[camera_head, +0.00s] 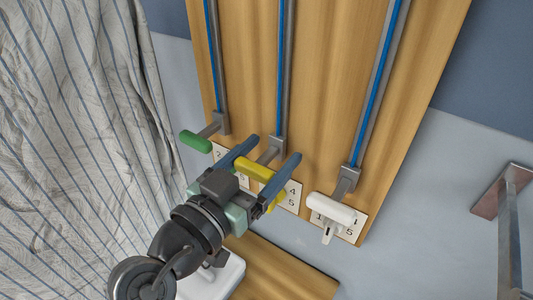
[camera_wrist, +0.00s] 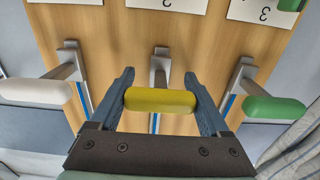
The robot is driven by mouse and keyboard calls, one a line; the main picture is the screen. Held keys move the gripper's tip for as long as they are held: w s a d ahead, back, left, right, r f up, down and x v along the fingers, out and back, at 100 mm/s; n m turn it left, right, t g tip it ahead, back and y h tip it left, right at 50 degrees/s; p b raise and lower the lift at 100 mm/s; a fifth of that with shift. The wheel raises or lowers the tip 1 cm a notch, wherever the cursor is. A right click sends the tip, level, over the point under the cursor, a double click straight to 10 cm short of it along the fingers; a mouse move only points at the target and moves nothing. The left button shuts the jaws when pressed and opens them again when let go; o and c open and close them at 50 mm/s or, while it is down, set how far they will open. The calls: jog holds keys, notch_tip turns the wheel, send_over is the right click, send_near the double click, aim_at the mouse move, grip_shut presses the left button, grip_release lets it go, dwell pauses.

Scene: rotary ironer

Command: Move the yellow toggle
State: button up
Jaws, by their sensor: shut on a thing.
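The yellow toggle (camera_head: 258,170) is a rounded bar on a grey stem, the middle one of three on a wooden board (camera_head: 331,50). It sits at the lower end of its blue-striped rail. My gripper (camera_head: 270,156) has its two blue-grey fingers at either end of the yellow bar and is shut on it. In the wrist view the yellow toggle (camera_wrist: 160,100) lies crosswise between the fingertips (camera_wrist: 159,88), with its stem behind it. Part of the number card behind it is hidden by my gripper.
A green toggle (camera_head: 195,141) is to the left and a white toggle (camera_head: 331,209) to the right, both near the lower rail ends. Striped cloth (camera_head: 75,130) hangs at the left. A metal bracket (camera_head: 503,190) is at the far right. The board above the toggles is clear.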

grip_shut()
notch_tip(320, 180, up, 35)
jog(key=p, duration=2.1)
jog(key=shift+f, duration=0.15)
jog(key=o, duration=0.7)
grip_release()
jog(key=shift+o, duration=1.1)
jog(key=shift+a+f, duration=0.1)
jog(key=b+v, duration=0.4)
jog(key=v, duration=0.9)
jog(key=shift+b, duration=0.3)
